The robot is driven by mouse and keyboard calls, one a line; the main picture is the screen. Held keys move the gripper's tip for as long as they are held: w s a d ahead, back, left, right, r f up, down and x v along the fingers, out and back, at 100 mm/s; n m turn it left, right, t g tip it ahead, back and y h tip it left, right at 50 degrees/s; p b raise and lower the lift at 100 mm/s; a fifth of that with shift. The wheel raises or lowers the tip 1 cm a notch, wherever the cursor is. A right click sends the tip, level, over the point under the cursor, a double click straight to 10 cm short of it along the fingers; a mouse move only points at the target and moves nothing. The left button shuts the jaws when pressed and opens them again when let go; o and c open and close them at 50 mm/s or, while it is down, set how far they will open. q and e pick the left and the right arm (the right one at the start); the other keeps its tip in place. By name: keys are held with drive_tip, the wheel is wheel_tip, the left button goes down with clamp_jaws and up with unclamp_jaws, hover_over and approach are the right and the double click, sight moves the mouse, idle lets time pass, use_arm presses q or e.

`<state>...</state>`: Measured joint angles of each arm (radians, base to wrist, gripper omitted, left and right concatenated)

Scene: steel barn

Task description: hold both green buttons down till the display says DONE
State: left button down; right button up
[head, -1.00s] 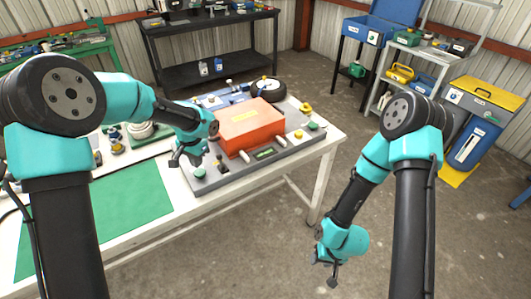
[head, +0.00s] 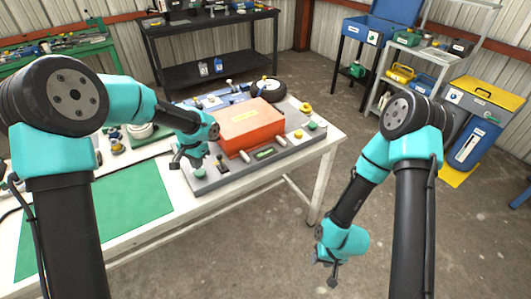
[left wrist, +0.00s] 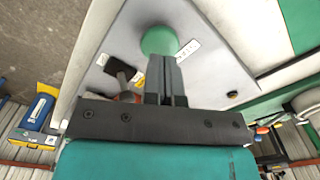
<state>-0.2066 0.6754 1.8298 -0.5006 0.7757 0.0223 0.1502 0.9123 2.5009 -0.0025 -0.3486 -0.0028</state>
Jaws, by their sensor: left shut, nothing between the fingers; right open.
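The grey panel (head: 228,178) on the white table carries one green button (head: 199,174) at its near left end and another green button (head: 313,126) at its right end. A small display (head: 265,153) with green lettering, too small to read, sits between them. My left gripper (head: 177,163) is shut and empty, close to the left button. In the left wrist view the left button (left wrist: 159,40) is just beyond the shut fingertips (left wrist: 165,60); I cannot tell whether they touch. My right gripper (head: 331,275) hangs low over the floor, away from the panel.
An orange-red box (head: 249,126) stands on the panel between the buttons. A yellow knob (head: 305,107) is behind the right button, and a black wheel (head: 268,90) is at the back. A green mat (head: 110,215) covers the table's left part. Floor is clear around my right gripper.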

use_arm(q)
drive_tip(key=shift+f, duration=1.25)
drive_tip(key=shift+r, duration=0.3)
